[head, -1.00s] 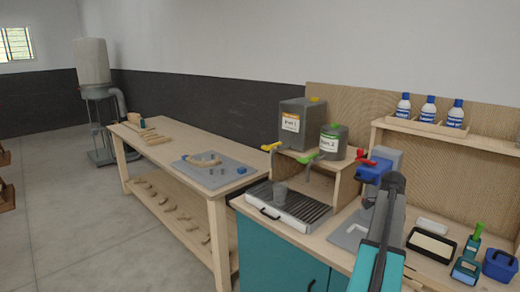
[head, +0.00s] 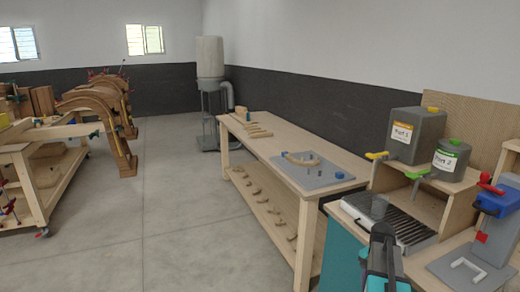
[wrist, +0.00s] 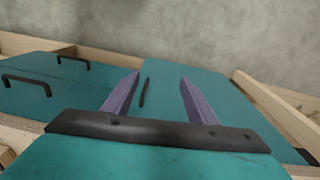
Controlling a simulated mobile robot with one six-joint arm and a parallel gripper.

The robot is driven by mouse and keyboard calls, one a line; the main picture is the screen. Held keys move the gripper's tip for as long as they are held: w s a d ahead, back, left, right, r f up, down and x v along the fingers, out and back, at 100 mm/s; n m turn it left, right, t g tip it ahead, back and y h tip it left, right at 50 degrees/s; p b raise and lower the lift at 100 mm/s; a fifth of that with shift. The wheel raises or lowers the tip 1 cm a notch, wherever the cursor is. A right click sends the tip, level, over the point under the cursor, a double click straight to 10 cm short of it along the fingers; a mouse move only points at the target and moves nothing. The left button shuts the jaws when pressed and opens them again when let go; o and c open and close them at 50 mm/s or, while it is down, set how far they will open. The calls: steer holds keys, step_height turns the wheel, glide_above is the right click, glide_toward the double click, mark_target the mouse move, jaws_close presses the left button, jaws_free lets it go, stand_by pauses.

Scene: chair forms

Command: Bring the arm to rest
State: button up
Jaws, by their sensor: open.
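My gripper (wrist: 160,93) shows in the wrist view with its two purple fingers apart and nothing between them. Behind the fingers are the teal cabinet doors (wrist: 60,100) with dark handles and, above, the grey concrete floor. In the head view part of my arm stands at the bottom, in front of the teal cabinet (head: 340,255); the fingertips cannot be made out there.
A workbench (head: 270,135) with a grey mat (head: 315,178) is left of the cabinet. Drums labelled Part 1 (head: 412,135) and Part 2 (head: 450,160) stand above a drip tray (head: 410,233). A wheeled table (head: 40,160) stands far left. Open floor (head: 160,220) lies between.

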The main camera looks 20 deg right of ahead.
steer(key=w+a+f+n, duration=0.3)
steer(key=a+f+n, duration=0.1)
steer(key=a, duration=0.6)
steer(key=w+a+f+n, duration=0.2)
steer(key=a+f+n, duration=0.1)
steer(key=a, duration=0.6)
steer(key=s+a+f+n, duration=0.1)
steer(key=a+f+n, duration=0.3)
steer(key=a, duration=0.6)
steer(key=s+a+f+n, duration=0.25)
steer(key=a+n, duration=0.25)
steer(key=a, duration=0.6)
steer(key=s+f+g+b, duration=0.3)
steer(key=s+f+g, duration=0.2)
steer(key=s+f, duration=1.7)
steer(key=s, duration=0.3)
steer(key=shift+a+y, duration=0.25)
steer(key=shift+y, duration=0.05)
steer(key=shift+f, duration=0.1)
steer(key=c, duration=0.5)
steer(key=shift+c, duration=0.2)
